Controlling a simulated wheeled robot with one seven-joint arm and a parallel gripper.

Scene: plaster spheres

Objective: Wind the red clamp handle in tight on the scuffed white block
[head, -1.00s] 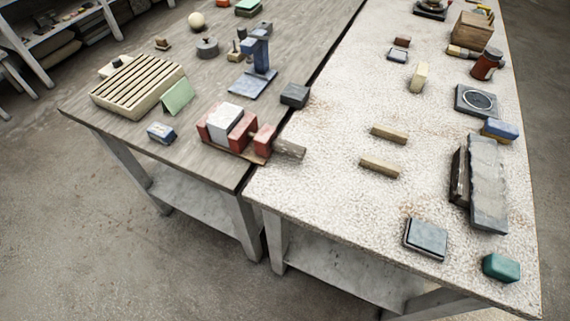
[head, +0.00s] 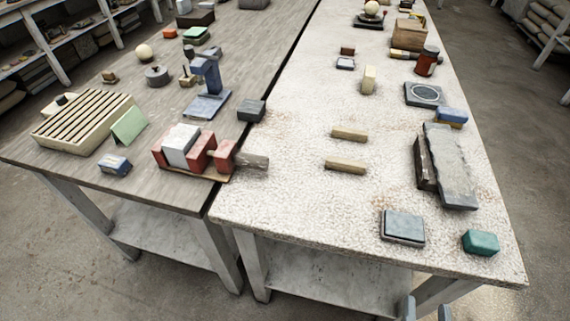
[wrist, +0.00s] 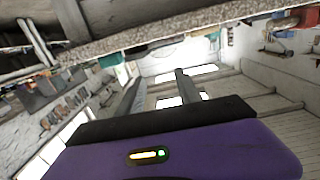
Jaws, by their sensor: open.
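The red clamp (head: 203,153) sits on a brown base at the right edge of the dark wooden table. The scuffed white block (head: 182,144) stands between its red jaws; whether they touch it is unclear. A greyish-brown cylinder, apparently the handle (head: 252,161), sticks out from the clamp's right side over the pale table's edge. My gripper (wrist: 158,92) is open and empty in the wrist view, its two dark fingers apart beyond a purple body. The wrist view does not show the clamp. My gripper is well away from it.
Near the clamp are a dark block (head: 251,110), a blue stand (head: 207,90), a small blue block (head: 114,165) and a slatted rack (head: 82,122). Two wooden bars (head: 346,166) lie on the pale speckled table (head: 300,205). The pale table's front left is clear.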

